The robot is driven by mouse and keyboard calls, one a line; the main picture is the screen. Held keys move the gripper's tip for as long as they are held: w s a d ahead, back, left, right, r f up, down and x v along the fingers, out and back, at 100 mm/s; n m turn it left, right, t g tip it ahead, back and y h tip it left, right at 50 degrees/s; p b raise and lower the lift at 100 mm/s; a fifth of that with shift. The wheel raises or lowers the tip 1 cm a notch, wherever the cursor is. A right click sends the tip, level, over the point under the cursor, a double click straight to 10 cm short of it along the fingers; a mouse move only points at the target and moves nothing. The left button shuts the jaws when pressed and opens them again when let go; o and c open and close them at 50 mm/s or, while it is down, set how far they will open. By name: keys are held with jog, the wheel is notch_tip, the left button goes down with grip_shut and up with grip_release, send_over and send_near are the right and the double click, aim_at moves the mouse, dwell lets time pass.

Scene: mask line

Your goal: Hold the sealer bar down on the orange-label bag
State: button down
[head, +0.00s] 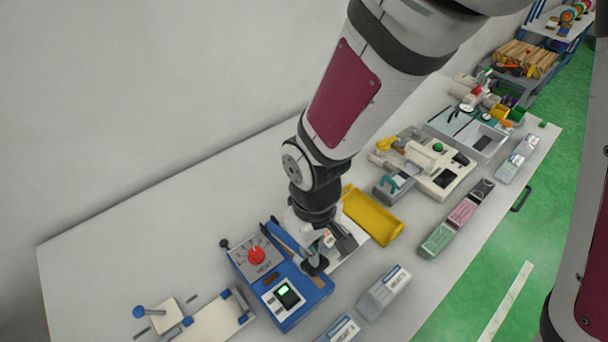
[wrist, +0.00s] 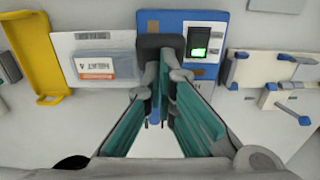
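The blue sealer (head: 272,272) stands on the bench with a red knob (head: 256,255) and a lit green display; it also shows in the wrist view (wrist: 200,22). Its blue bar (head: 287,242) ends in a black handle (head: 315,265), seen in the wrist view (wrist: 160,42). The orange-label bag (wrist: 100,66) lies on a white plate beside the sealer. In the head view my gripper largely hides the bag. My gripper (wrist: 161,72) has its fingertips close together at the handle's near edge. Whether they touch it, and how far down the bar is, I cannot tell.
A yellow tray (head: 372,214) lies beyond the bag. A white fixture with blue clamps (head: 212,318) stands left of the sealer. Labelled boxes (head: 384,290) line the front edge. Another machine (head: 428,163) stands farther back. The bench behind the sealer is bare.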

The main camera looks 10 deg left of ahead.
jog(key=shift+s+d+f+b, duration=0.15)
jog(key=shift+f+b, duration=0.4)
jog(key=shift+f, duration=0.65)
jog(key=shift+s+d+f+b, duration=0.2)
jog(key=shift+f+b, duration=0.35)
jog(key=shift+f, duration=0.65)
jog(key=shift+s+d+f+b, duration=0.15)
jog(key=shift+f+b, duration=0.4)
jog(key=shift+f, duration=0.65)
dwell(1.9)
jog(key=shift+w+a+r+p, duration=0.2)
jog(key=shift+r+p, duration=0.75)
jog(key=shift+r, duration=0.65)
jog(key=shift+w+a+r+p, duration=0.15)
jog(key=shift+r+p, duration=0.85)
jog(key=shift+r, duration=0.55)
jog(key=shift+w+a+r+p, duration=0.2)
jog(key=shift+r+p, duration=0.75)
jog(key=shift+r, duration=0.65)
jog(key=shift+r+p, duration=1.25)
jog(key=shift+r, duration=1.25)
